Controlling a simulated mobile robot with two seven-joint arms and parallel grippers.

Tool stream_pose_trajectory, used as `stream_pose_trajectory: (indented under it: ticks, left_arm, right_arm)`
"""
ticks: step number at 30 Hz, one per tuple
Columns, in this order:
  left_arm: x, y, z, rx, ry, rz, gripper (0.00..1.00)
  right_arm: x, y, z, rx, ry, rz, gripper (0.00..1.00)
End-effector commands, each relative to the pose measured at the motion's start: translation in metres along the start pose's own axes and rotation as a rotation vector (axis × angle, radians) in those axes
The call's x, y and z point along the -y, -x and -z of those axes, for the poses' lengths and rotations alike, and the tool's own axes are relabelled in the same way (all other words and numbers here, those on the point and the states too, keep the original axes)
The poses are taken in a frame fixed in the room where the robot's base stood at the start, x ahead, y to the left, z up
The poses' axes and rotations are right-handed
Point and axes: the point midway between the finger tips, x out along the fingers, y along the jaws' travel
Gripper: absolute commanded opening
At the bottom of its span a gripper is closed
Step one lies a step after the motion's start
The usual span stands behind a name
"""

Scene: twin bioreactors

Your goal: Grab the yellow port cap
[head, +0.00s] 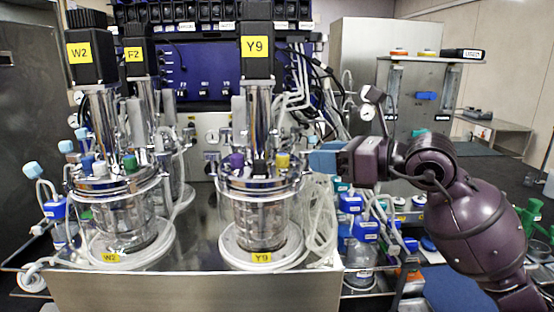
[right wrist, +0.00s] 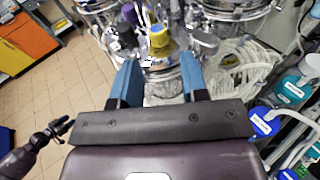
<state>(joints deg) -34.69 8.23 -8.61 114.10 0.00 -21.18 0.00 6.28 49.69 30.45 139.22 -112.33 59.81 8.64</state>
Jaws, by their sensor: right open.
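The yellow port cap (head: 283,160) sits upright on the lid of the Y9 bioreactor (head: 262,213), right of a purple cap (head: 237,161). In the right wrist view the yellow cap (right wrist: 158,38) shows ahead, roughly midway between the blue fingers and beyond their tips. My right gripper (head: 318,160) is open and empty, just right of the Y9 lid at about cap height. Its two blue fingers (right wrist: 161,72) are spread apart and do not touch the cap. My left gripper (right wrist: 60,130) shows small at the left edge of the right wrist view; its jaws are too small to read.
The W2 bioreactor (head: 125,222) stands left of Y9, with another vessel behind. The tall Y9 motor column (head: 258,115) rises beside the cap. Coiled clear tubing (head: 318,222) hangs right of Y9. Blue-capped bottles (head: 360,260) crowd the area below my right arm.

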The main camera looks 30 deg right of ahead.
Motion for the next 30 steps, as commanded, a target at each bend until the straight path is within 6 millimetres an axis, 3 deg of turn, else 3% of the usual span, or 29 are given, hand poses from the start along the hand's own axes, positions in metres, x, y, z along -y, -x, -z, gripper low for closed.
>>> stream_pose_trajectory:
  ticks: [6,14,24,30]
  left_arm:
    - [0.0,0.002,-0.003,0.007,0.001,0.0,0.52]
    - [0.0,0.0,0.003,-0.004,0.001,-0.001,0.52]
    - [0.0,0.0,0.013,-0.018,0.0,-0.001,0.52]
    - [0.0,0.0,0.013,-0.018,0.0,0.0,0.52]
  right_arm:
    - [0.0,-0.028,-0.001,0.002,-0.002,-0.002,0.41]
    - [-0.001,-0.042,-0.001,0.001,-0.001,-0.002,0.41]
    - [-0.004,-0.083,-0.002,0.002,-0.002,-0.002,0.41]
    - [-0.004,-0.089,0.0,-0.002,-0.002,-0.001,0.41]
